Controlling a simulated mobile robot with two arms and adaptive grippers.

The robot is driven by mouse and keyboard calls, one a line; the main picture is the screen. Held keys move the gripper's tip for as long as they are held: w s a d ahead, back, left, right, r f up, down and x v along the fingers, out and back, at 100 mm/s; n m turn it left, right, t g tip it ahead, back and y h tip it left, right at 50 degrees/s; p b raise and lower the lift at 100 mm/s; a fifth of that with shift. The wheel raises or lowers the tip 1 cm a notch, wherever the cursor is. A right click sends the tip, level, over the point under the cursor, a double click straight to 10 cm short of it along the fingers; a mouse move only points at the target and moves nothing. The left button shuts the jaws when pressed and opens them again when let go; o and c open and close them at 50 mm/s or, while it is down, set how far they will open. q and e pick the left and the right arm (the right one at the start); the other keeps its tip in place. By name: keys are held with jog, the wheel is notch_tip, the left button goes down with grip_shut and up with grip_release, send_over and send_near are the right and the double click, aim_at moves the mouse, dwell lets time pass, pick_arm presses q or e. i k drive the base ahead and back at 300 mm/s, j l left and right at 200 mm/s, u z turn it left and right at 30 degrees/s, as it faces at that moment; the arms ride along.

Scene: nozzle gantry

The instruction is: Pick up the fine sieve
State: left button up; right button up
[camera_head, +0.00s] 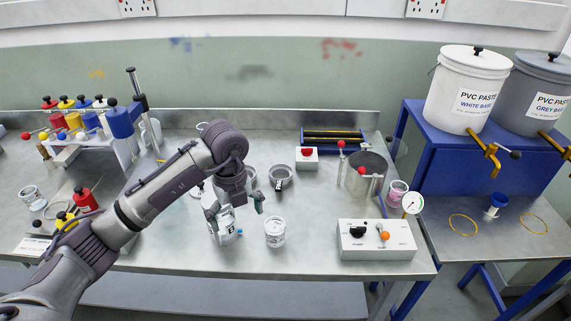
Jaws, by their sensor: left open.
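A small round metal sieve-like vessel (281,174) with a dark tab on its front rim stands on the steel bench, right of my left gripper. Its mesh is too small to make out, so I cannot tell whether it is the fine one. Another round metal rim shows partly behind my gripper and is mostly hidden. My left gripper (236,208) points down over the bench with its fingers apart. A white labelled jar (222,232) is just below and behind its left finger; I cannot tell whether they touch. My right gripper is out of view.
A white labelled tub (275,234) stands right of the gripper. Behind are a red-button box (306,159) and a roller frame (333,137). A metal chamber (365,174) and a control box (376,240) stand right. Coloured bottles (75,115) fill the left rack.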

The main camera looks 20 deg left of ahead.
aim_at(278, 169)
jog(key=i, duration=1.1)
